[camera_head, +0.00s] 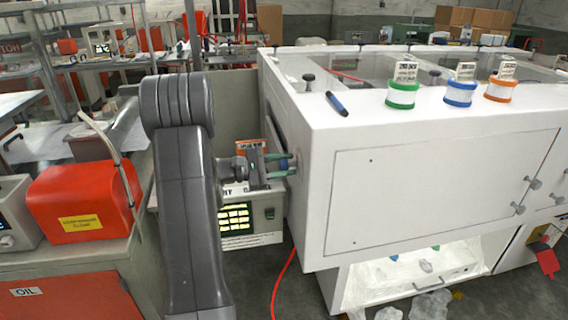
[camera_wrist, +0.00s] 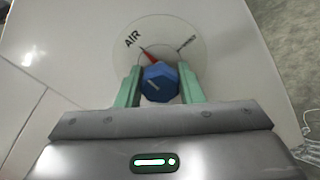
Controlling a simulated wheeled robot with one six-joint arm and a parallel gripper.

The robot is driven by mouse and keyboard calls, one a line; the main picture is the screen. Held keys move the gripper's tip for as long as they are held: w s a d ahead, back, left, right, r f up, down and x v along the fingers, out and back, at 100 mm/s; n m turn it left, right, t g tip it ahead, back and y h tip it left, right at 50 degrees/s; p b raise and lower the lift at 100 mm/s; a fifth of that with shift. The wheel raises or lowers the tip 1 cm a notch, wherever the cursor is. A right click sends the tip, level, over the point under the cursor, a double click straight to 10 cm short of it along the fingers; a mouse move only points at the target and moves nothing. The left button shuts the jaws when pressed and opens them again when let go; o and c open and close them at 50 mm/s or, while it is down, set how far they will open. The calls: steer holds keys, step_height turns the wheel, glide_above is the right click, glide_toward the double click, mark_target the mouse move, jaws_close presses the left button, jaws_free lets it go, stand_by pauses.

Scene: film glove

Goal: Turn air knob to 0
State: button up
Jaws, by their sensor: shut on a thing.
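The air knob (camera_wrist: 160,83) is a blue faceted knob with a pale line on its face. It sits on a round dial plate (camera_wrist: 184,36) marked "AIR", with a red pointer mark beside the knob. My gripper (camera_wrist: 160,88) has its two green fingers on either side of the knob, shut on it. In the head view my gripper (camera_head: 279,165) reaches the left side wall of the white cabinet (camera_head: 430,185), and the knob is mostly hidden there by the fingers. The smaller lettering at the right of the dial is too blurred to read.
A control box (camera_head: 250,218) with a lit display stands behind and below my gripper. A red hose (camera_head: 283,285) runs down to the floor. An orange box (camera_head: 80,198) stands at the left.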

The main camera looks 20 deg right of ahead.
stand_by(0.4)
steer(key=o, duration=1)
steer(key=shift+c, duration=0.2)
steer(key=b+v, duration=0.1)
steer(key=v, duration=1.2)
steer(key=shift+w+a, duration=0.2)
steer(key=shift+a, duration=0.15)
steer(key=shift+d, duration=0.1)
steer(key=p+x, duration=0.1)
steer(key=x, duration=1.2)
steer(key=shift+s+d, duration=0.2)
steer(key=shift+d, duration=0.1)
